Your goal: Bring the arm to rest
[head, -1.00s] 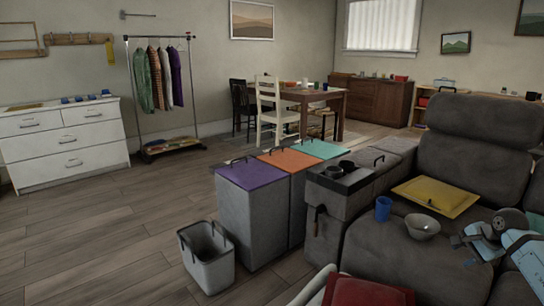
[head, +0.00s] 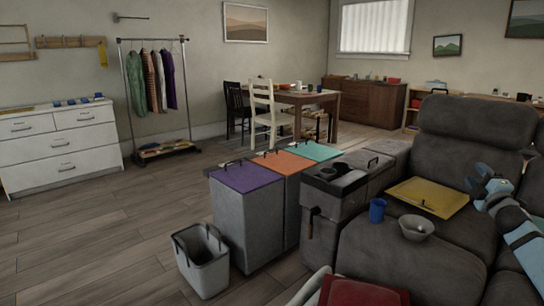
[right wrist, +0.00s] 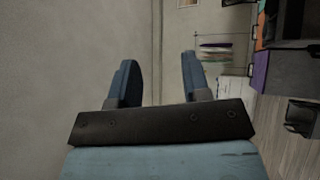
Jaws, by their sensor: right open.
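My right arm (head: 518,225) comes in at the right edge of the head view, light blue and grey, raised in front of the dark grey sofa (head: 470,140). In the right wrist view my right gripper (right wrist: 158,62) has its two blue fingers well apart with nothing between them. Behind the fingers is a plain wall, and no surface is close to them. My left arm and left gripper are not in view.
A blue cup (head: 377,210), a grey bowl (head: 416,228) and a yellow folder-like item (head: 428,196) are on the sofa. Bins with a purple lid (head: 246,177), an orange lid (head: 279,161) and a teal lid stand beside it. An open basket (head: 203,265) is on the floor; floor at left is clear.

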